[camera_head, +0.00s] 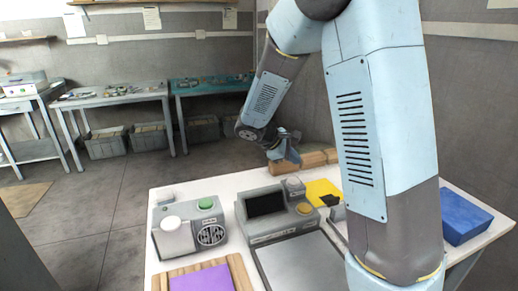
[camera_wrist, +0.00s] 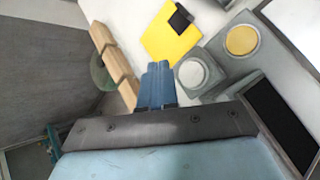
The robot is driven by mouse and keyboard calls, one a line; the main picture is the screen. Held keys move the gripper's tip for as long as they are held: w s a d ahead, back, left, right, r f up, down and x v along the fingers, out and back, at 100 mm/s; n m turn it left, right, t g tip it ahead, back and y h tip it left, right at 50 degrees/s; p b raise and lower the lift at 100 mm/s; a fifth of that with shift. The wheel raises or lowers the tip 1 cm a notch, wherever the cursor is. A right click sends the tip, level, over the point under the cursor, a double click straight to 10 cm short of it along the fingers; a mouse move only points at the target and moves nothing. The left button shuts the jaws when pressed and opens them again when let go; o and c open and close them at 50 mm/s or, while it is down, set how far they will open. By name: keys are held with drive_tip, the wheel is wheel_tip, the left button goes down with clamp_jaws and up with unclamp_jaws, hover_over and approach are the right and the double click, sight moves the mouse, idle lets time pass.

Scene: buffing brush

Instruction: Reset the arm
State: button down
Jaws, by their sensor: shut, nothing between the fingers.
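My arm rises on the right of the head view and bends over the white table (camera_head: 230,187). My gripper (camera_head: 292,157) hangs above the far side of the table, near the wooden blocks (camera_head: 300,161). In the wrist view my gripper (camera_wrist: 158,72) shows as two blue fingers pressed together, with nothing between them. They appear apart from the objects below. A yellow sheet (camera_wrist: 165,38) with a black item on it lies beyond the fingertips, and the wooden blocks (camera_wrist: 112,62) lie to their left.
A blue box (camera_head: 464,215) sits at the right, and a purple pad (camera_head: 203,279) at the front. Workbenches (camera_head: 110,96) stand behind.

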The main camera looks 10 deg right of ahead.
drive_tip(key=s+r+m+t+y, duration=0.1)
drive_tip(key=s+r+m+y, duration=0.3)
drive_tip(key=s, duration=1)
drive_tip(key=s+r+m+t+y, duration=0.2)
drive_tip(key=s+r+m+y, duration=0.2)
drive_tip(key=s+r+m, duration=0.4)
drive_tip(key=s+r, duration=0.3)
drive_tip(key=s, duration=0.3)
drive_tip(key=shift+d+r+y, duration=0.3)
drive_tip(key=shift+d+y, duration=0.1)
